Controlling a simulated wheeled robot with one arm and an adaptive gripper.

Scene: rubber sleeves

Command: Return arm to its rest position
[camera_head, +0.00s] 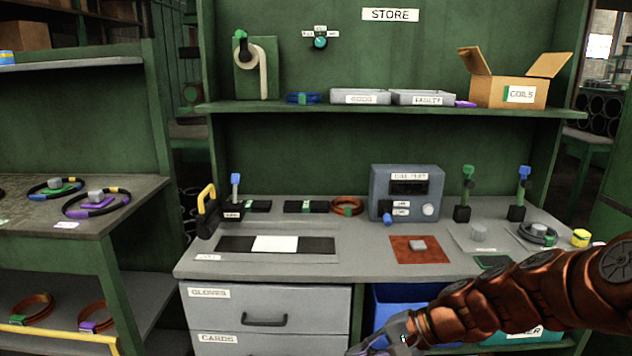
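My copper-coloured arm reaches in from the right edge and slopes down to the left, in front of the workbench (360,262). My gripper (372,345) is at the bottom edge of the picture, below the bench top and just right of the grey drawers (265,310). It is partly cut off by the frame, so its fingers do not show clearly. I see nothing plainly held in it. The arm covers part of the bench's front right and the bins below.
A blue bin (400,300) stands under the bench beside my gripper. The bench top carries a grey meter box (406,190), a brown mat (420,250) and upright levers (463,195). A side table (30,225) with ringed coils is at left. A shelf holds a cardboard box (508,92).

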